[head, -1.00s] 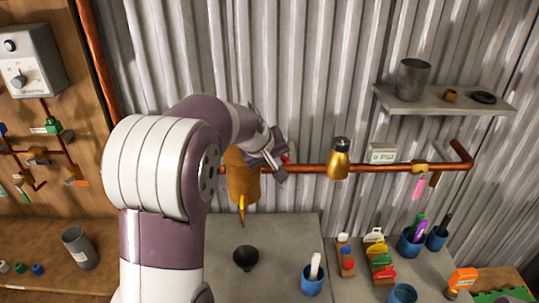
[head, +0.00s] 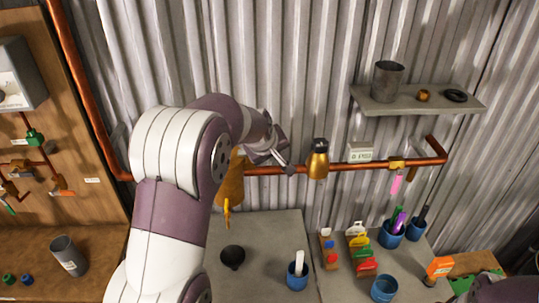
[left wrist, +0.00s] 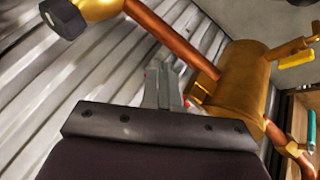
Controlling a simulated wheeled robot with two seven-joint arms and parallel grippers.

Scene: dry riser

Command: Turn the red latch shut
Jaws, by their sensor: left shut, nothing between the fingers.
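A small red piece, likely the red latch (left wrist: 187,102), shows in the left wrist view at the near side of a brass cylinder (left wrist: 236,80), just right of my fingers. Most of it is hidden and its angle cannot be told. My left gripper (left wrist: 163,75) is shut and empty, pointing at the corrugated wall beside the cylinder. In the head view my left gripper (head: 285,166) is in front of the copper pipe, right of the brass cylinder (head: 231,185); the red piece is not visible there. My right gripper is not in view.
The copper pipe (head: 372,166) carries a black-capped brass fitting (head: 318,162) right of my gripper. A shelf (head: 420,104) is at upper right. The bench (head: 270,235) below holds a black funnel (head: 232,256), blue cups and coloured handles.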

